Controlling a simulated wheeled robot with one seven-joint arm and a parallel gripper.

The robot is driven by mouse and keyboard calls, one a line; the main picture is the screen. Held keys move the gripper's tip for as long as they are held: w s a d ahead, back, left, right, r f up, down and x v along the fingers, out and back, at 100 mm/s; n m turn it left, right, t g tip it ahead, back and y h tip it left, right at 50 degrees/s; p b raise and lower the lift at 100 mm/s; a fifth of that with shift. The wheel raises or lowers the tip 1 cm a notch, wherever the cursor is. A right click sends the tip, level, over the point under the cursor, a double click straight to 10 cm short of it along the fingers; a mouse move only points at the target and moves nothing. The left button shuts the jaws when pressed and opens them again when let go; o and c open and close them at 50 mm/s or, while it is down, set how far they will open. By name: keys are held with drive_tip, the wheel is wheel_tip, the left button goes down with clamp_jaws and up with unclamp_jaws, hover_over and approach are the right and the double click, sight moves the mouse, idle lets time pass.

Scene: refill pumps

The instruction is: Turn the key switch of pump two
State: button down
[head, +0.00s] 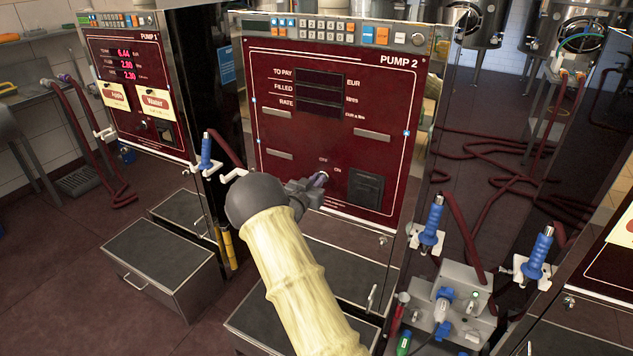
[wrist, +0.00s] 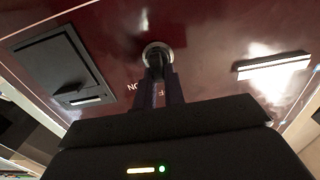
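Pump two (head: 398,120) is a dark red panel marked PUMP 2, with its three display windows (head: 318,95) dark. Its key switch (wrist: 157,52) shows in the wrist view as a round metal collar with a dark key standing out of it. My gripper (head: 320,180) is at the switch, below the displays. In the wrist view its two narrow fingers (wrist: 159,78) lie close on either side of the key and appear shut on it. The fingers hide most of the key and part of the lettering beside it.
A dark square fitting (head: 366,188) is right of the switch, and light slot handles (head: 372,136) are nearby. Pump one (head: 135,85) has lit red displays and two yellow notes. Blue nozzles (head: 431,222) and a grey box (head: 455,300) stand to the right. Hoses lie behind.

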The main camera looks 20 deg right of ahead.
drive_tip(key=shift+s+f+m+b, duration=0.1)
drive_tip(key=shift+f+m+b, duration=0.15)
drive_tip(key=shift+b, duration=0.25)
drive_tip(key=m+b, duration=0.3)
drive_tip(key=b, duration=0.1)
drive_tip(key=m+b, duration=0.4)
drive_tip(key=b, duration=0.1)
drive_tip(key=m+b, duration=0.4)
drive_tip(key=b, duration=0.1)
drive_tip(key=shift+s+d+f, duration=0.25)
drive_tip(key=shift+s+f, duration=0.1)
drive_tip(key=shift+f, duration=0.05)
drive_tip(key=shift+m+b, duration=0.3)
drive_tip(key=shift+m, duration=0.05)
drive_tip(key=c, duration=1.5)
unclamp_jaws()
drive_tip(key=shift+r, duration=0.25)
drive_tip(key=shift+s+a, duration=0.1)
drive_tip(key=shift+s, duration=0.05)
